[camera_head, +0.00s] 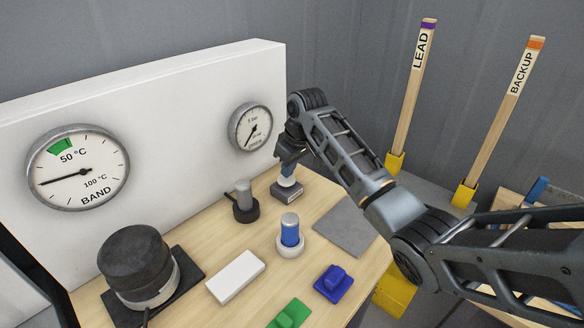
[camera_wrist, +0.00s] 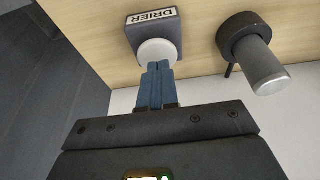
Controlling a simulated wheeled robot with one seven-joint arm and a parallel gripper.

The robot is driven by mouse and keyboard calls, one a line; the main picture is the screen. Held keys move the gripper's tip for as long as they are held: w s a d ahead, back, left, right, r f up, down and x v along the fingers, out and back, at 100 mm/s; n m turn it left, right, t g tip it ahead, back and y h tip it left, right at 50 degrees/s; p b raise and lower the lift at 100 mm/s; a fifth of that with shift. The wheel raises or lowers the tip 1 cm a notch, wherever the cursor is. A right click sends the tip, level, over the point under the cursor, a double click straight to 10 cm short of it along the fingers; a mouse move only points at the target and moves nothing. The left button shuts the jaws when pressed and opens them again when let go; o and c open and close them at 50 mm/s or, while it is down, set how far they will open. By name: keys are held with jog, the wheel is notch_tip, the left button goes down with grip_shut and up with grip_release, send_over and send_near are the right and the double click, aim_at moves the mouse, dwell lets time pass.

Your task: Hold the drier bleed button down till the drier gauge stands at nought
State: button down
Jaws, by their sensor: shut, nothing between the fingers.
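The drier block (camera_head: 286,193) is a small dark box on the bench. Its DRIER label reads in the wrist view (camera_wrist: 152,18). A round white bleed button (camera_wrist: 157,48) sits on it. My gripper (camera_head: 288,176) is shut, and its blue fingertips (camera_wrist: 158,66) meet the button's face in both views. I cannot tell how far the button is pressed. The right-hand gauge (camera_head: 250,128), on the white panel, has small, partly legible lettering. Its needle points to the lower left; the exact reading is too small to tell.
A dark-based grey knob (camera_head: 243,202) stands left of the drier block. Also on the bench are a blue cylinder (camera_head: 290,231), a white block (camera_head: 235,277), a large dark dome (camera_head: 135,258), green (camera_head: 290,314) and blue (camera_head: 334,283) pieces. The panel (camera_head: 190,125) stands close behind.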

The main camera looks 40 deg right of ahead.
jog(key=b+v, duration=0.1)
jog(key=v, duration=1)
jog(key=shift+w+r, duration=0.25)
jog(key=shift+r, duration=0.05)
jog(key=shift+d, duration=0.1)
